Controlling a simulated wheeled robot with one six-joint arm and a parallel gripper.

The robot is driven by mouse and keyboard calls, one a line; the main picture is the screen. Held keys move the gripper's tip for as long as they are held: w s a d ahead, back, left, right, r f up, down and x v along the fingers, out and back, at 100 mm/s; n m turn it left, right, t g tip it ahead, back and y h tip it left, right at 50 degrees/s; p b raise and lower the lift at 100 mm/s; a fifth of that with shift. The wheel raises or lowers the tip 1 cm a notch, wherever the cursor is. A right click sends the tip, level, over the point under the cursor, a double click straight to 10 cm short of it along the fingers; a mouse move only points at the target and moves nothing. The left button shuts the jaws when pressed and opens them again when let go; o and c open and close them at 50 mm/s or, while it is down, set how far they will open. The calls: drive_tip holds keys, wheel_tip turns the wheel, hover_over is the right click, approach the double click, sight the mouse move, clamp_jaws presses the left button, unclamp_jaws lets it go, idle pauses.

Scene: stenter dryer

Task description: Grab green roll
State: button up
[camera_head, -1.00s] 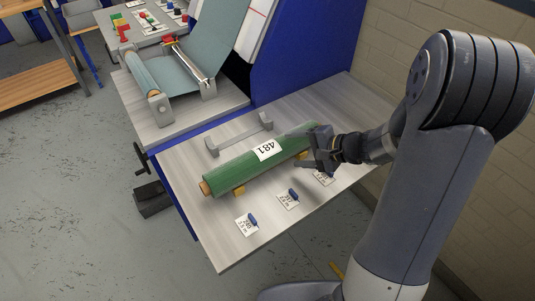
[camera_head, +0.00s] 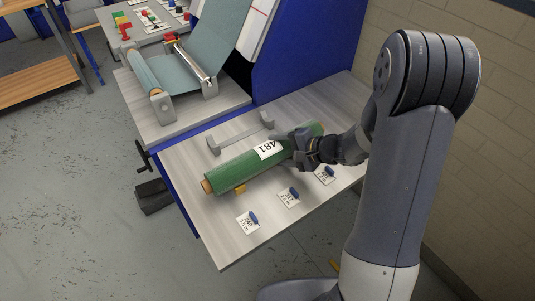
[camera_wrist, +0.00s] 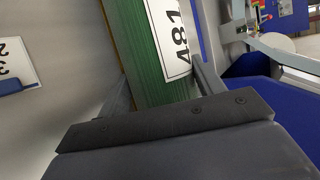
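The green roll (camera_head: 236,167) lies on the grey table (camera_head: 232,240), with a white label (camera_head: 268,149) reading 481 and a brown core end at the left. My gripper (camera_head: 290,146) is at the roll, just right of the label, and hides part of it. In the wrist view the green roll (camera_wrist: 146,55) runs between my two fingers (camera_wrist: 160,85), one on each side. The fingers are apart; I cannot see a firm grip on the roll.
A grey bracket (camera_head: 240,134) stands behind the roll. Several small cards with blue clips (camera_head: 289,196) lie in front of it. A yellow support (camera_head: 240,188) shows under the roll's left part. A machine with grey-blue fabric (camera_head: 205,55) stands behind the table.

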drive_tip(key=c, duration=0.7)
drive_tip(key=shift+r, duration=0.1)
